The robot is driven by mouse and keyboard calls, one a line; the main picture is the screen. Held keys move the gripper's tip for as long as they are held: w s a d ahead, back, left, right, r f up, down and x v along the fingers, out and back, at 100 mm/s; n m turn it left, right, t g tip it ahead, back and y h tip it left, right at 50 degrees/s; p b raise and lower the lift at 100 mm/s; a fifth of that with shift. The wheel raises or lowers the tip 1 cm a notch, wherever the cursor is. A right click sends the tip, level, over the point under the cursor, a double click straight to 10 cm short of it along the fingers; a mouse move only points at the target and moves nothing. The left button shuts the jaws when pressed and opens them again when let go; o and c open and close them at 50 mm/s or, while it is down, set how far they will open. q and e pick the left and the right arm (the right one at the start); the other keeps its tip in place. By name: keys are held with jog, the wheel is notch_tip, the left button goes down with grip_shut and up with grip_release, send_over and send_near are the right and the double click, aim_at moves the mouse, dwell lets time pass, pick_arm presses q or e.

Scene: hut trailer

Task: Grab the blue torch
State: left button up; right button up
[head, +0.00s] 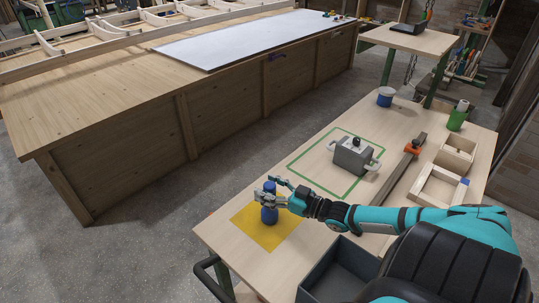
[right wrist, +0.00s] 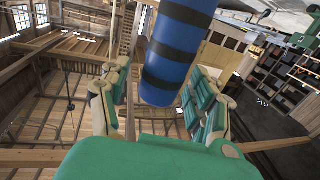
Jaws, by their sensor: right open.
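The blue torch (head: 269,203) stands upright on the yellow square (head: 262,236) at the near left of the light wooden table. In the right wrist view the torch (right wrist: 178,50) shows as a blue cylinder with dark bands, between the fingers and a little beyond them. My right gripper (head: 277,190) is open at the torch, with its fingers on either side of the upper part. In the right wrist view a gap shows between the torch and the left finger; contact on the right side is unclear. My left gripper is not in view.
A grey box with handles (head: 352,158) sits inside a green outline right of the yellow square. A dark grey bin (head: 338,272) stands at the near edge below my right arm. A clamp (head: 408,160), wooden frames (head: 436,188) and a blue-white tub (head: 385,96) lie farther right and back.

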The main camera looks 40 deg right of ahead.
jog(key=shift+c, duration=0.3)
grip_shut()
dwell(0.9)
